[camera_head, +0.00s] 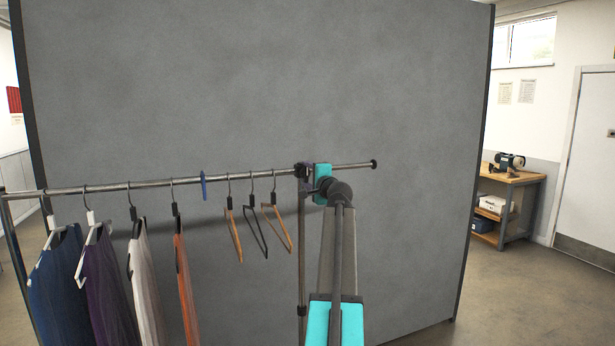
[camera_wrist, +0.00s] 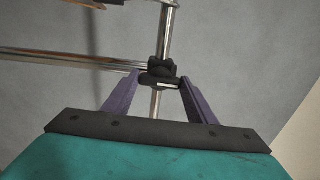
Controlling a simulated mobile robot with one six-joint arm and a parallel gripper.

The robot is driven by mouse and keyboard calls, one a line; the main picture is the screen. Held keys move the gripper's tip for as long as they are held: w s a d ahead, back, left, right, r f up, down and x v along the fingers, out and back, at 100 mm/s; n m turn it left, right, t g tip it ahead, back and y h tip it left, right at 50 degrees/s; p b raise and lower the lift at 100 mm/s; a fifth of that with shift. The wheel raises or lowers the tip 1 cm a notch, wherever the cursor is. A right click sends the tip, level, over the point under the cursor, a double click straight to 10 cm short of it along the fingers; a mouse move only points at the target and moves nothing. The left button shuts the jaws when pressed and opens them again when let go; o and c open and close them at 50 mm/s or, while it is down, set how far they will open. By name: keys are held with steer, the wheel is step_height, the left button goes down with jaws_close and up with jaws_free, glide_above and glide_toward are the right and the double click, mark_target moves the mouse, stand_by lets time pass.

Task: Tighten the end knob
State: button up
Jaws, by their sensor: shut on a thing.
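The black end knob (camera_wrist: 162,67) sits at the joint of the clothes rack's rail and its right upright. In the wrist view the two purple fingers of my gripper (camera_wrist: 162,84) reach it from both sides and are shut on it. In the head view my gripper (camera_head: 309,171) is at the right upright, coming from its right side. The dark joint (camera_head: 300,170) shows there, but the knob is too small and partly covered to make out its turn.
The rail (camera_head: 108,187) runs left with several garments and bare hangers (camera_head: 235,238); a blue ring (camera_head: 203,186) hangs between them. The rail's end cap (camera_head: 374,164) sticks out to the right. A grey partition (camera_head: 420,90) stands behind. A workbench (camera_head: 515,179) is far right, with free floor before it.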

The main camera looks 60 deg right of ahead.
steer(key=o, duration=1.1)
steer(key=shift+c, duration=0.2)
steer(key=shift+s+a, duration=0.1)
steer(key=shift+s, duration=0.05)
steer(key=b+v, duration=0.4)
steer(key=v, duration=0.9)
steer(key=shift+s, duration=0.25)
steer(key=shift+a, duration=0.1)
